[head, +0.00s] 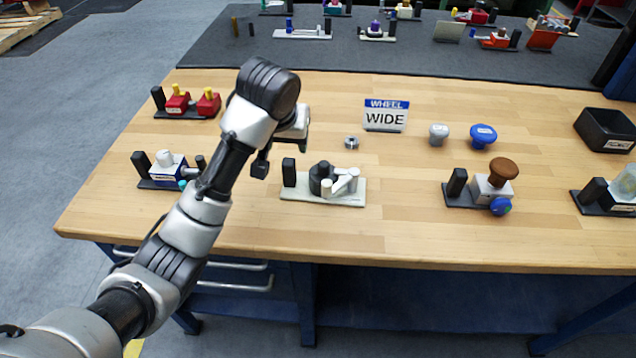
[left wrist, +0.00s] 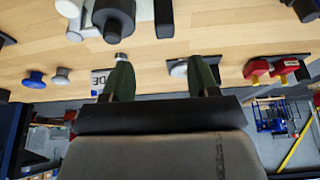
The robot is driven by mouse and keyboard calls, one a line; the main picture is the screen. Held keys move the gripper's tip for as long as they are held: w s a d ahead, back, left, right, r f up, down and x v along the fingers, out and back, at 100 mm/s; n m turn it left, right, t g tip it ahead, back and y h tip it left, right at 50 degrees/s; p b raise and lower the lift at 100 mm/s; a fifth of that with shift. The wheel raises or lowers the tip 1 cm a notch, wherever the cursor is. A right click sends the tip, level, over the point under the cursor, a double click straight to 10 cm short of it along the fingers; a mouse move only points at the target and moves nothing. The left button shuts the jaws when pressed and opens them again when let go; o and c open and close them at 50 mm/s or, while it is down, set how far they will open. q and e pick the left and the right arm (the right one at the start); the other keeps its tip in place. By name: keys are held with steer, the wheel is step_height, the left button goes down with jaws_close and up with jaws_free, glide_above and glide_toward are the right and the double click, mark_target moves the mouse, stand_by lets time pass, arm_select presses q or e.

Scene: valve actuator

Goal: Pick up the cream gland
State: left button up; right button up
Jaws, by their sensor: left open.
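A fixture with a pale cream base plate (head: 350,198) stands in the middle of the bench. It carries a dark grey body (head: 320,175), a short cream cylinder (head: 327,188) and a pale lever-like part (head: 345,181). I cannot tell for sure which pale part is the cream gland. My left gripper (head: 282,156) is open above the bench, up and left of that fixture. In the left wrist view, its fingers (left wrist: 160,80) are apart. A whitish part (left wrist: 179,68) shows near the right finger, partly hidden; my arm covers that area in the head view. My right gripper is out of view.
A grey knob (head: 438,133) and blue knob (head: 482,135) lie to the right. Red (head: 190,102), blue (head: 166,170) and brown-topped (head: 492,185) fixtures stand around. Bench between is clear.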

mark_target(288, 161)
arm_select(q)
steer(key=x, duration=0.6)
steer(key=shift+f, duration=0.2)
steer(key=shift+s+a+x, duration=0.15)
steer(key=shift+x, duration=1.15)
steer(key=shift+s+a+x, duration=0.1)
steer(key=shift+a+x, duration=0.1)
steer(key=shift+x, duration=1.15)
jaws_close()
